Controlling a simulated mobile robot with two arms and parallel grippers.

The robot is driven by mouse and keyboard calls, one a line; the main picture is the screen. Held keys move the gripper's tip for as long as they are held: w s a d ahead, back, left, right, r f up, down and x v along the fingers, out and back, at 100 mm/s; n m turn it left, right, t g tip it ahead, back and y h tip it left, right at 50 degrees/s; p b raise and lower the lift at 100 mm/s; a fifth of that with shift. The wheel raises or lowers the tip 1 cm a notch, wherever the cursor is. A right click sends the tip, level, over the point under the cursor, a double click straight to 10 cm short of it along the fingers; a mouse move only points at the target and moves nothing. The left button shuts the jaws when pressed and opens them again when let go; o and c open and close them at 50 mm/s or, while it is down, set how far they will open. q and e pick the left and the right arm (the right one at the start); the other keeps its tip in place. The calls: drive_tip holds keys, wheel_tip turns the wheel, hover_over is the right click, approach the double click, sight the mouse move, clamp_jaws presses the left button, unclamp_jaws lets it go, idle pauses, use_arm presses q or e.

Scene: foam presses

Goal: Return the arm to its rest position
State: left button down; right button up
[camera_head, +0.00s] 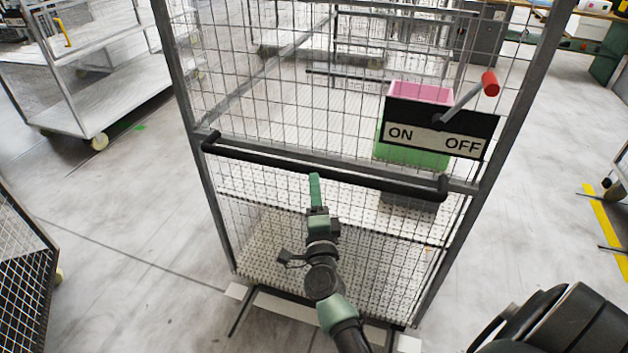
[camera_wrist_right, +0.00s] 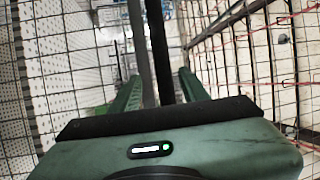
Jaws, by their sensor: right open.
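My right arm reaches in from the bottom of the head view. Its green gripper (camera_head: 316,190) is at the front of a wire-mesh cage, over the black horizontal handle bar (camera_head: 260,158). In the right wrist view the gripper's two green fingers (camera_wrist_right: 160,92) stand apart, and the black bar (camera_wrist_right: 157,45) shows between them. I cannot tell how deep the bar lies between the fingers. No object is held in them. My left gripper is not in view.
An ON/OFF panel (camera_head: 400,132) with a red-knobbed lever (camera_head: 490,83) is at the cage's right side. A pink bin (camera_head: 420,92) and a green bin (camera_head: 425,157) are behind it. A shelf trolley (camera_head: 110,90) stands at left. Floor (camera_head: 130,220) is clear left of the cage.

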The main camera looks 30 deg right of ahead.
drive_tip(key=shift+s+a+f, duration=0.1)
drive_tip(key=shift+s+a, duration=0.15)
drive_tip(key=shift+s, duration=0.2)
drive_tip(key=shift+f, duration=0.1)
